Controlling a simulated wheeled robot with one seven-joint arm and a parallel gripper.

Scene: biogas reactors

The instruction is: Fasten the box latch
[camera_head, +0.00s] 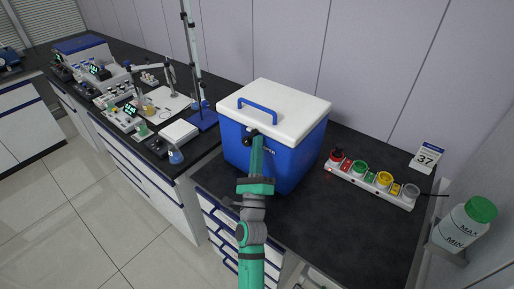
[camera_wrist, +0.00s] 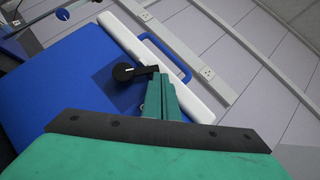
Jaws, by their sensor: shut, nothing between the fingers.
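A blue box (camera_head: 295,158) with a white lid (camera_head: 285,106) stands on the dark bench, its lid lying closed on top with a blue handle (camera_head: 257,109). A black latch (camera_head: 250,134) sits on the upper front face near the lid edge. In the wrist view the latch (camera_wrist: 124,72) shows as a round black knob with a short arm reaching toward my fingers. My gripper (camera_wrist: 160,85) is shut and empty, its fingertips right beside the latch arm. I cannot tell whether they touch. In the head view my gripper (camera_head: 257,140) partly covers the box front.
A white strip with several coloured knobs (camera_head: 371,178) lies right of the box, with a "37" card (camera_head: 427,157) behind it. A green-capped bottle (camera_head: 462,226) stands at the far right. Glassware and instruments (camera_head: 178,133) fill the bench to the left. The bench front right is clear.

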